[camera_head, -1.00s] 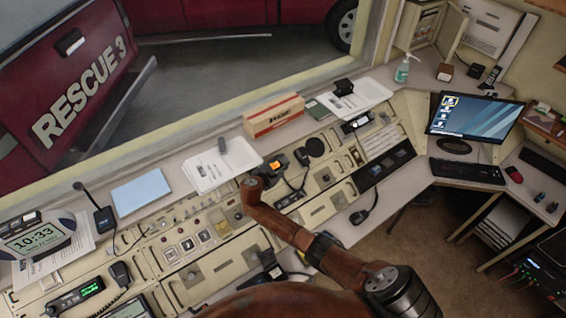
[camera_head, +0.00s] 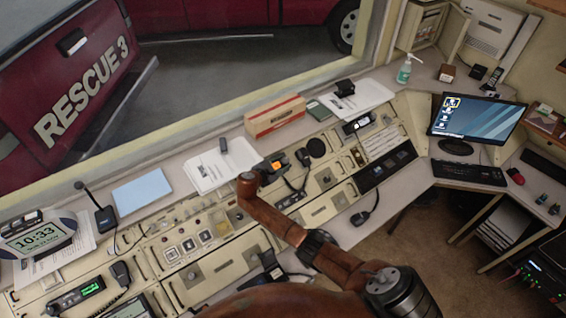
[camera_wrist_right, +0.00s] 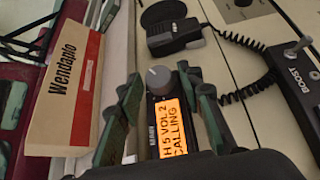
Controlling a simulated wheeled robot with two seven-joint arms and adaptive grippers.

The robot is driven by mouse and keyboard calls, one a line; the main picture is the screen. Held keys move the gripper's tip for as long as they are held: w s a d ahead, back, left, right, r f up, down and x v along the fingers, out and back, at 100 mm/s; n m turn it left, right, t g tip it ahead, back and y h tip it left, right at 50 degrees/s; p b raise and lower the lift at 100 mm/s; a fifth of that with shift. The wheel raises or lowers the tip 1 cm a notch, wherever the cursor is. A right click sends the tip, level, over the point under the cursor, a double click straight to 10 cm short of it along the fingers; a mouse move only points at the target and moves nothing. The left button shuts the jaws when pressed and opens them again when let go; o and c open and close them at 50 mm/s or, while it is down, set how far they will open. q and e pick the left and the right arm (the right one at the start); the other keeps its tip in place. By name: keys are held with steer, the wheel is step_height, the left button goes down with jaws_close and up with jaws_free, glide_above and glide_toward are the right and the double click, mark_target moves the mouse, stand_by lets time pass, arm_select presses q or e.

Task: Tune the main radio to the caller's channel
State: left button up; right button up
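A radio with a lit orange display (camera_wrist_right: 168,125) and a grey round knob (camera_wrist_right: 158,79) shows in the right wrist view. Its visible text reads "H 5 VOL 2 CALLING", with the left end cut off. A small label beside it looks like "MAIN". My right gripper (camera_wrist_right: 165,95) is open, its dark green fingers on either side of the knob and display; whether they touch is unclear. In the head view the orange display (camera_head: 277,166) shows just past the end of my right arm, and the gripper (camera_head: 264,174) is mostly hidden there. My left gripper is not in view.
A black handset (camera_wrist_right: 175,35) with a coiled cord lies close to the radio. Another radio with a green display (camera_head: 90,288) is at lower left. A clock (camera_head: 38,238) and a desk microphone (camera_head: 104,219) stand at left.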

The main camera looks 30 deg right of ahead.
steer(key=shift+o, duration=0.7)
steer(key=shift+a+r, duration=0.1)
steer(key=shift+a, duration=0.1)
steer(key=v, duration=1.1)
steer(key=shift+s+a+r, duration=0.15)
steer(key=shift+a+r, duration=0.1)
